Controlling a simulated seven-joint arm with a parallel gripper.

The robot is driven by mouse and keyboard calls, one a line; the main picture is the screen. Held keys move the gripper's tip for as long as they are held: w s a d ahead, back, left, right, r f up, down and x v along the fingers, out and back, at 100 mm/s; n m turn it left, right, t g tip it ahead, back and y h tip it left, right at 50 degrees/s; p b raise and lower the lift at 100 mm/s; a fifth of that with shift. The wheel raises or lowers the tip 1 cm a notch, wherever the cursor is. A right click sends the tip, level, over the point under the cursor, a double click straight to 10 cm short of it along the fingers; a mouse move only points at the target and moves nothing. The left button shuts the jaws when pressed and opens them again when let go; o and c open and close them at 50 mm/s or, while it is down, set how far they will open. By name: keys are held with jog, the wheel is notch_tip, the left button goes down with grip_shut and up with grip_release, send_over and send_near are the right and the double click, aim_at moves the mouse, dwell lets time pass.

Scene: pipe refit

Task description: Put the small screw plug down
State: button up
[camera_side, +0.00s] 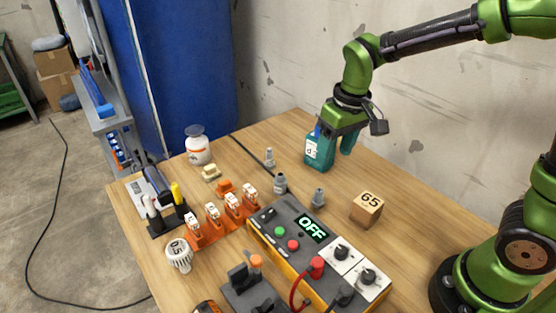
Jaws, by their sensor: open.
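My gripper (334,137) is open, pointing down at the back right of the wooden table, in front of or above a teal container (318,153) with a white label. I cannot tell whether it touches the container. Three small grey metal fittings stand upright on the table, apart from my gripper: a slim one (269,158), a wider one (280,184) behind the control box, and another (318,198) to its right. I cannot tell which of them is the small screw plug. Nothing shows clearly between the fingers.
A control box (280,217) reading OFF stands at the front. A wooden cube (367,208) marked 65 is to its right. Orange holders (215,229), a white jar (198,148) and a white bulb-like piece (179,255) are left. Bare table (300,125) lies at the back.

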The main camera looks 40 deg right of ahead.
jog(key=s+d+r+m+t, duration=0.1)
jog(key=s+r+t, duration=0.2)
jog(key=s, duration=0.3)
jog(key=s+d+r+m+t+y, duration=0.1)
jog(key=s+r+m+t, duration=0.1)
jog(key=s+r, duration=0.3)
jog(key=shift+s+t, duration=0.5)
jog(key=shift+s, duration=0.05)
